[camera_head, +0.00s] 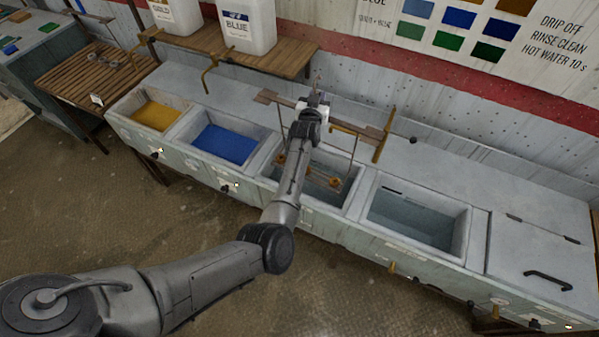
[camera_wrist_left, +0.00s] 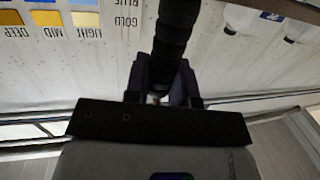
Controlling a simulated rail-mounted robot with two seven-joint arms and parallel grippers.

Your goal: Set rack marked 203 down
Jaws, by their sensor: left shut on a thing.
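The rack (camera_head: 345,128) is a bar with brown flat ends and thin rods hanging down, carrying small brass-coloured pieces at the bottom. It is over the third basin (camera_head: 352,212), and its lower part shows against the basin's inside. I cannot read a number on it, nor tell whether its bar rests on anything. My left gripper (camera_head: 316,101) is shut on the rack near the bar's middle, and my forearm hides part of the rack. In the left wrist view the jaws (camera_wrist_left: 167,92) close at a dark ridged rod (camera_wrist_left: 176,35). My right gripper is not in view.
A yellow bath (camera_head: 155,116) and a blue bath (camera_head: 223,144) lie left; a greyish basin (camera_head: 412,219) lies right, then a lidded section (camera_head: 540,262). Brass hooks (camera_head: 206,76) stand behind the basins. A shelf (camera_head: 285,62) holds white jugs (camera_head: 247,22). A slatted table (camera_head: 92,77) is far left.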

